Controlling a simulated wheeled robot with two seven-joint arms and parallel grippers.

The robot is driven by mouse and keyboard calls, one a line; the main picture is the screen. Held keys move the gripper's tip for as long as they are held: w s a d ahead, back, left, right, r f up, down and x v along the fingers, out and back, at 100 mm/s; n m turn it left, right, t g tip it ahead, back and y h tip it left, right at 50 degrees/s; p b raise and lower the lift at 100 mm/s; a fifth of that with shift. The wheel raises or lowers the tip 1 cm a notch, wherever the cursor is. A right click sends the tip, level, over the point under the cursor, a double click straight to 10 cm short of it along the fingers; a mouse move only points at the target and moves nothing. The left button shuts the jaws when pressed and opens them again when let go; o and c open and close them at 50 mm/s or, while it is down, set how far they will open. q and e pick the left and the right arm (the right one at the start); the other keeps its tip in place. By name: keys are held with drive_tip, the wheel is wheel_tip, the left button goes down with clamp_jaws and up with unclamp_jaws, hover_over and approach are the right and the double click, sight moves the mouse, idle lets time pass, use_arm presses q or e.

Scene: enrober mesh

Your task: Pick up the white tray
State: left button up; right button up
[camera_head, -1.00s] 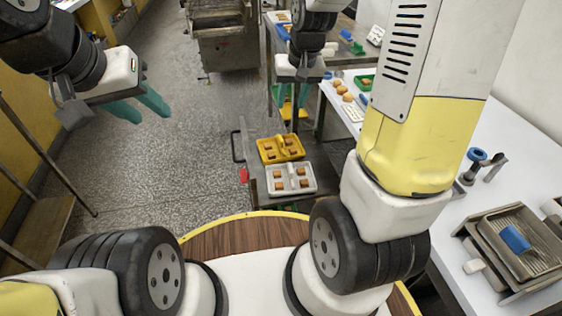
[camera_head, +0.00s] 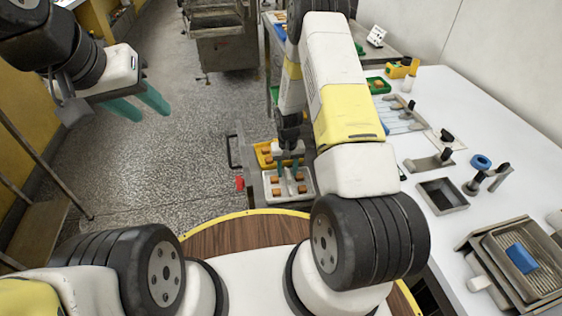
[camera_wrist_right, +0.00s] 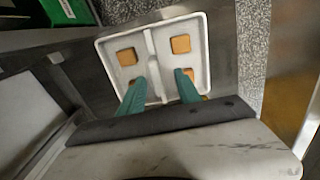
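The white tray (camera_head: 287,188) lies on a dark cart below the middle of the head view, with several brown square pieces in its compartments. It also fills the upper middle of the right wrist view (camera_wrist_right: 152,50), where a raised divider runs down its centre. My right gripper (camera_head: 288,171) points down over the tray. In the right wrist view its teal fingers (camera_wrist_right: 160,78) are apart, one on each side of the divider's line; contact cannot be told. My left gripper (camera_head: 137,106) is open and empty over the floor at upper left.
A yellow tray (camera_head: 261,148) with brown pieces sits directly behind the white one. A red knob (camera_head: 240,183) and dark handle are at the cart's left. A white worktable (camera_head: 480,130) with tools stands on the right. The grey floor (camera_head: 170,170) at left is clear.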

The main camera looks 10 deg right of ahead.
drive_tip(key=f, duration=0.5)
drive_tip(key=shift+d, duration=0.25)
drive_tip(key=shift+s, duration=0.1)
clamp_jaws()
idle(1.0)
